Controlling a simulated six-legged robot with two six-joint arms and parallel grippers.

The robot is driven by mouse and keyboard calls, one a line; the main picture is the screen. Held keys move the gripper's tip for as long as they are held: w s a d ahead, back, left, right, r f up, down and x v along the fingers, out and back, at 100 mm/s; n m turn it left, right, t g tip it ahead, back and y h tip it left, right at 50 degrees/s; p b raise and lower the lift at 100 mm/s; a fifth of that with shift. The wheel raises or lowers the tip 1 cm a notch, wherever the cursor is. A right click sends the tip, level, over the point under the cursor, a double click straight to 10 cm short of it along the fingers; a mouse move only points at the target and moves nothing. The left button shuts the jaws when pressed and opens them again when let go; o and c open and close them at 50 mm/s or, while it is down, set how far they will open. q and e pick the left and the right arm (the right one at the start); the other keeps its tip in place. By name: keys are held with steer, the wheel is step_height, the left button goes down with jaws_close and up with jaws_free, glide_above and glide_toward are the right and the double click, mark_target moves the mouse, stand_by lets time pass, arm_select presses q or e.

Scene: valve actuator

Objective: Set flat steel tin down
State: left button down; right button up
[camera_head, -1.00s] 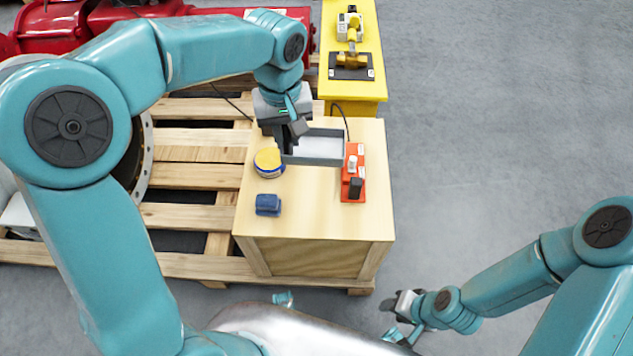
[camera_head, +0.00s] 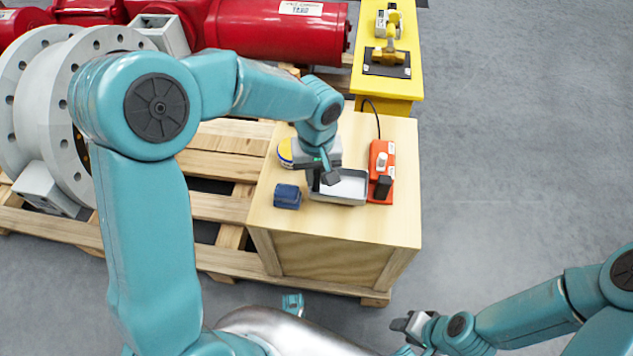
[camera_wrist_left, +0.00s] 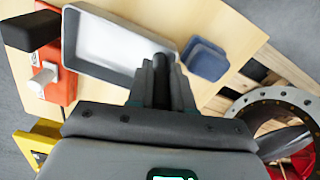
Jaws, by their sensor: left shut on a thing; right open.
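The flat steel tin (camera_head: 345,190) is a shallow grey rectangular tray with a pale inside. It is over the wooden crate top, left of the orange box. My left gripper (camera_head: 328,178) is shut on its left end wall. In the left wrist view the fingers (camera_wrist_left: 160,70) hide part of the rim of the tin (camera_wrist_left: 115,45). The tin looks level and at or very near the top; I cannot tell whether its underside touches. My right gripper (camera_head: 405,325) is open and empty, low over the floor at right.
A dark blue box (camera_head: 287,196) stands close to the tin's left end. A yellow-and-blue round container (camera_head: 285,152) is behind, partly hidden by my gripper. The orange box (camera_head: 381,170) with a cable is at right. Bare wood (camera_head: 335,222) lies in front of the tin.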

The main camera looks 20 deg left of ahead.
arm_select(q)
steer(key=shift+f, duration=1.25)
steer(key=shift+f+b, duration=0.15)
steer(key=shift+b, duration=0.15)
steer(key=c, duration=1)
jaws_free()
